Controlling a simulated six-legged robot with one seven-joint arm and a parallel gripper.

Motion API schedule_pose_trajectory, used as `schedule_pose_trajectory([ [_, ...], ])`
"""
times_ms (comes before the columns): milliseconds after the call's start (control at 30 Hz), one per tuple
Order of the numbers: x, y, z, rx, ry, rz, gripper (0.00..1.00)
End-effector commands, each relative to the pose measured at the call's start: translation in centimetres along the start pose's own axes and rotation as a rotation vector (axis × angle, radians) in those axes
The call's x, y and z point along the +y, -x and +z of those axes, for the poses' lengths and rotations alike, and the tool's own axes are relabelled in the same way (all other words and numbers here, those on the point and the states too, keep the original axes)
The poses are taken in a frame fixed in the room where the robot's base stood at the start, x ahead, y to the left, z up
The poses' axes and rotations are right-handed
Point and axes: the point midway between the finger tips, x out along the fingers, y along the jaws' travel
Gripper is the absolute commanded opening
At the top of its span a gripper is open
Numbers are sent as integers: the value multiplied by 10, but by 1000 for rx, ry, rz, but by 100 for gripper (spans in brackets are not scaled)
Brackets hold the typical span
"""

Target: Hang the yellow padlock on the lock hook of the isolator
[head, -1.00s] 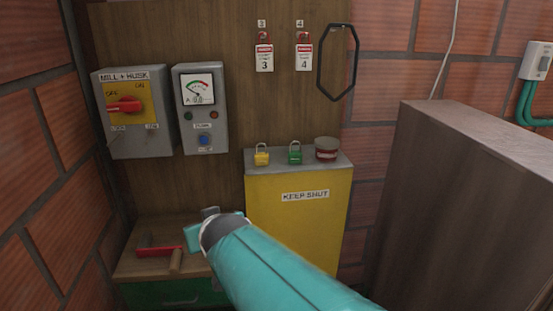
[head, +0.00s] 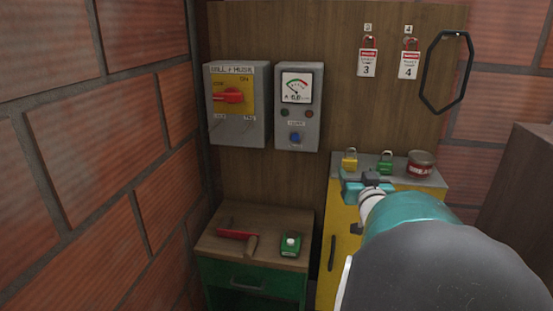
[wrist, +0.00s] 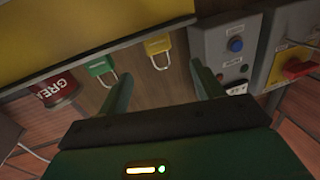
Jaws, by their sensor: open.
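The yellow padlock (head: 349,160) stands upright on the left of the yellow cabinet's top; it also shows in the wrist view (wrist: 158,45), upside down. My gripper (head: 358,183) is open and empty in front of and a little below it. In the wrist view the padlock lies beyond and between my two spread fingers (wrist: 162,88), apart from them. The isolator (head: 237,135), a grey box with a yellow plate and red handle (head: 230,96), is on the wooden board at left. It partly shows in the wrist view (wrist: 290,45). The lock hook is too small to make out clearly.
A green padlock (head: 385,161) and a red tin (head: 420,163) stand right of the yellow padlock. A grey meter box (head: 297,135) is beside the isolator. Tags and a black loop (head: 429,80) hang above. A low bench (head: 265,217) holds tools; a brick wall closes the left.

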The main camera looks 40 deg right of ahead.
Motion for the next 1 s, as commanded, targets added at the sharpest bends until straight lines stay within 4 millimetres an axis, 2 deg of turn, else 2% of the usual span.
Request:
schedule_pose_trajectory([
  [100, 0, -19, 0, -2, 1, -1, 67],
  [367, -1, -40, -2, -1, 0, -3, 67],
  [600, 1, -76, -4, -1, 0, -4, 67],
  [900, 0, -81, -5, -1, 0, -3, 67],
  [1000, 0, -81, -5, -1, 0, -3, 47],
])
